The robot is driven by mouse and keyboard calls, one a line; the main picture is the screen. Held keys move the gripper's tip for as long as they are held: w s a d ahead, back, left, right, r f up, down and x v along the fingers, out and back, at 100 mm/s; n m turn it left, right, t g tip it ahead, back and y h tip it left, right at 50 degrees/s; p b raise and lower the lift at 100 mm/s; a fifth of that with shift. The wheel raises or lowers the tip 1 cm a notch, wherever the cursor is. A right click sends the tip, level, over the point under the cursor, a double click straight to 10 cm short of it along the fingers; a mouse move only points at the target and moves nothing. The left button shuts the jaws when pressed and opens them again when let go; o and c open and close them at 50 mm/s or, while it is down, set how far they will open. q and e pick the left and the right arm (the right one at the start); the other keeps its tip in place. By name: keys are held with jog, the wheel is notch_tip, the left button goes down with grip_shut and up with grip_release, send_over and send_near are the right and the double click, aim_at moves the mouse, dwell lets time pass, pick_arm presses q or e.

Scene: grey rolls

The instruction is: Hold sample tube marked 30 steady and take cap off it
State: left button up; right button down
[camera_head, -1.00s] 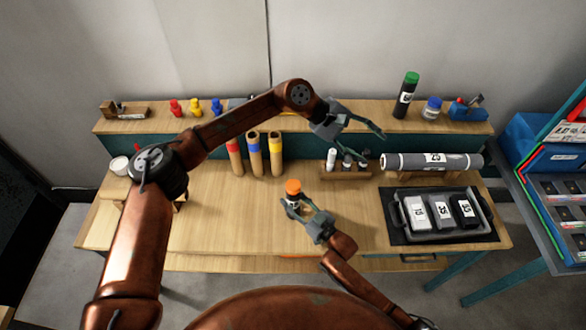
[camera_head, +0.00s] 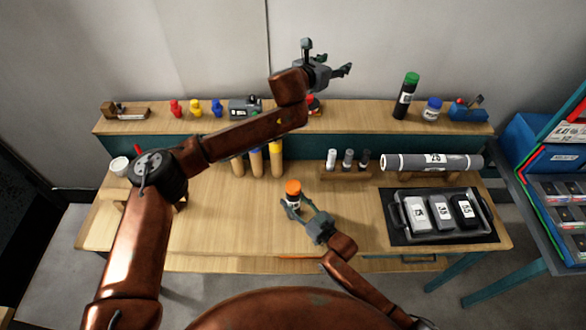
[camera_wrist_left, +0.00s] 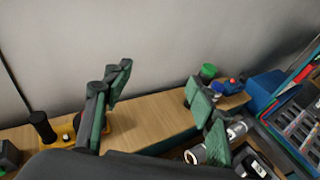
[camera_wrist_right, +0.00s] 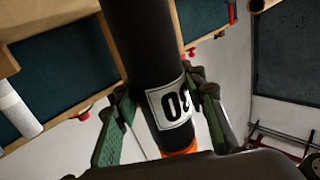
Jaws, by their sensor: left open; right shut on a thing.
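The sample tube (camera_head: 293,201) is held upright over the bench by my right gripper (camera_head: 297,206), which is shut on its body. Its orange cap (camera_head: 293,187) is on and clear of the fingers. In the right wrist view the dark tube (camera_wrist_right: 145,45) runs between the fingers, its white label (camera_wrist_right: 169,104) partly shown and seemingly reading 30 upside down; a bit of orange (camera_wrist_right: 181,150) shows at the bottom. My left gripper (camera_head: 328,60) is open and empty, high above the back shelf, well away from the tube. Its spread fingers also show in the left wrist view (camera_wrist_left: 160,95).
A rack with several small tubes (camera_head: 347,174) and a grey roll (camera_head: 410,161) stand behind the tube. A tray with black and white blocks (camera_head: 433,230) lies to the right. A green-capped bottle (camera_head: 404,98) stands on the shelf.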

pick_arm(q)
jog(key=s+a+f+n+g+y, duration=0.1)
jog(key=a+f+n+g+y, duration=0.15)
jog(key=f, duration=0.55)
jog(key=g+y, duration=0.6)
jog(key=g, duration=0.4)
send_over(293, 185)
notch_tip(293, 185, down, 17)
jog(key=shift+r, duration=0.1)
jog(key=shift+s+f, duration=0.1)
jog(key=shift+f, duration=3.75)
jog(key=shift+c, duration=0.4)
